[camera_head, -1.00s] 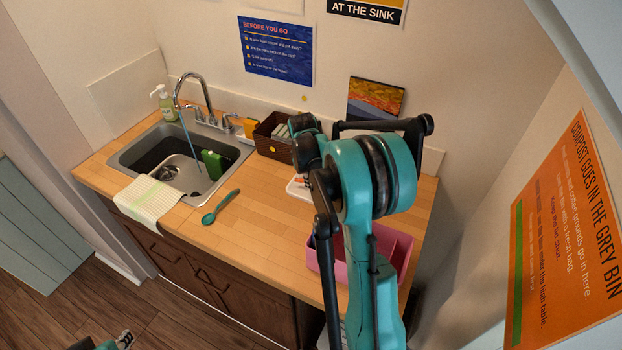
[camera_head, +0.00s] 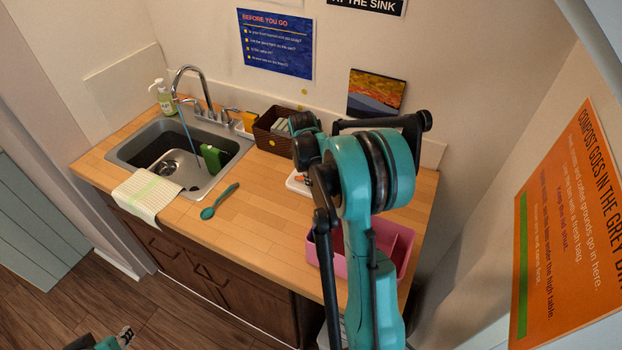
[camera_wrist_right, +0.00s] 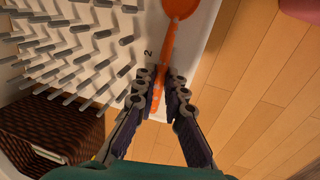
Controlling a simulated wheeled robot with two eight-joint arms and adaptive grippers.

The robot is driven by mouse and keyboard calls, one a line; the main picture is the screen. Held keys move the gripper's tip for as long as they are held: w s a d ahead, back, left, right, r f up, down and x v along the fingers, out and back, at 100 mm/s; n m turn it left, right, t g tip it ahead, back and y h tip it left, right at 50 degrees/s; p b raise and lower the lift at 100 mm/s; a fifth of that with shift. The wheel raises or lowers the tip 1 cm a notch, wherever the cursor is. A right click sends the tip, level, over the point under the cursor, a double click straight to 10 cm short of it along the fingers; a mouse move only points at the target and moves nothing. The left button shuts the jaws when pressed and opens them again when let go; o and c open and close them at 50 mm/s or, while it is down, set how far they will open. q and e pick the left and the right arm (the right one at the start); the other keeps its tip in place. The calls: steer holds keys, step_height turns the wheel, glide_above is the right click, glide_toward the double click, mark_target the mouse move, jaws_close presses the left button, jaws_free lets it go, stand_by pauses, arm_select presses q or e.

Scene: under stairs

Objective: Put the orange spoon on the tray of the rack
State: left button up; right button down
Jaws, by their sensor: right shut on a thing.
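The orange spoon (camera_wrist_right: 168,48) is in my right gripper (camera_wrist_right: 167,88), which is shut on its handle in the right wrist view. Its bowl points to the top of that view. The spoon is over the white tray strip (camera_wrist_right: 194,62) of the peg rack (camera_wrist_right: 75,50); I cannot tell whether it touches. In the head view the white rack edge (camera_head: 296,185) shows beside my right arm, which hides most of the rack and the right gripper. My left gripper (camera_head: 125,336) is at the bottom left, away from the counter; its opening is unclear.
A teal spoon (camera_head: 219,202) and a striped cloth (camera_head: 150,195) lie near the sink (camera_head: 128,152). A brown basket (camera_head: 268,138) stands beside the rack and a pink divided container (camera_head: 405,248) to its right.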

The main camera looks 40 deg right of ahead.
steer(key=shift+f, duration=0.25)
steer(key=c, duration=1.5)
jaws_free()
steer(key=shift+r, duration=0.1)
step_height(320, 180, up, 12)
steer(key=s+a, duration=0.1)
steer(key=a, duration=0.1)
steer(key=shift+s+a, duration=0.1)
steer(key=s+a+r+m+t+b, duration=0.1)
steer(key=s+a+t, duration=0.1)
steer(key=s+a, duration=0.35)
steer(key=s+a+r+m+t+b, duration=0.1)
steer(key=s+a, duration=0.2)
steer(key=a, duration=0.5)
steer(key=s+a+f+m+t+y+b, duration=0.1)
steer(key=s+a+f+m+t+y, duration=0.1)
steer(key=s+a+f, duration=0.4)
steer(key=s+a+m+t, duration=0.1)
steer(key=s+a, duration=0.2)
steer(key=s, duration=0.1)
steer(key=shift+a, duration=0.2)
